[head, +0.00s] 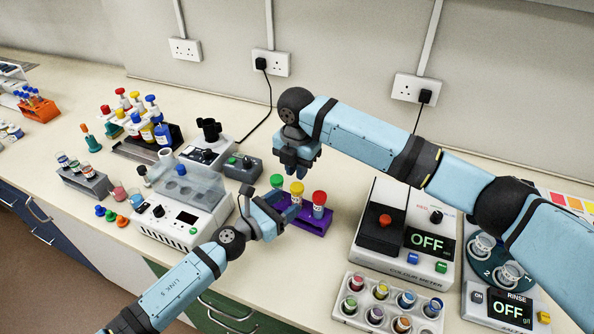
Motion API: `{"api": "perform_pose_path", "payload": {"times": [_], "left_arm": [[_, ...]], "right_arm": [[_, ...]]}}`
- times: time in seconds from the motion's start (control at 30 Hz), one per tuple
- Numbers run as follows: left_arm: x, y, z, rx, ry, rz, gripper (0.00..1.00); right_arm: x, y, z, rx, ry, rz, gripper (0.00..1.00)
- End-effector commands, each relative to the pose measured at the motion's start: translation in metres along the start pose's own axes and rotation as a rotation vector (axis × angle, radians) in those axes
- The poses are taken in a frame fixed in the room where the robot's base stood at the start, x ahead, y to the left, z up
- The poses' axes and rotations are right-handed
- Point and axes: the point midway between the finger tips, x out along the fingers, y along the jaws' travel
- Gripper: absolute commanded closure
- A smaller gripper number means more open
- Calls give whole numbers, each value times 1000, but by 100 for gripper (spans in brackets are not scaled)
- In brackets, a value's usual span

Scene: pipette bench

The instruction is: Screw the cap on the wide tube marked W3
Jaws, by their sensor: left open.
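A purple rack (318,226) near the bench's middle holds wide tubes; green (277,180), yellow (297,187) and red (319,197) caps show in a row there. The marking W3 cannot be read on any tube. My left gripper (284,205) is open at the rack's left side, close to the tubes under the green and yellow caps, and hides part of them. My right gripper (297,168) points down just above and behind the yellow cap. Its fingertips are too small to tell whether they are shut or touch the cap.
A colour meter (405,262) stands right of the rack, with a white tray of small vials (346,318) in front. A machine with a clear lid (180,220) stands to the left. Several small coloured pieces (111,215) lie near the front edge.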

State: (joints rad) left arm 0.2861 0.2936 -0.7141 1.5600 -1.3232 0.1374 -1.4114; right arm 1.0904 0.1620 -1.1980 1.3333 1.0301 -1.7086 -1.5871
Motion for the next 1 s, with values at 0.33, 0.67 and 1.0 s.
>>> {"api": "perform_pose_path", "payload": {"times": [0.33,0.67,1.0], "left_arm": [[-74,0,-2,0,1,1,42],[-91,0,0,-1,-1,0,42],[-90,0,0,0,-1,0,42]], "right_arm": [[11,0,0,0,0,0,83],[13,0,0,0,0,0,83],[13,0,0,0,0,0,83]]}}
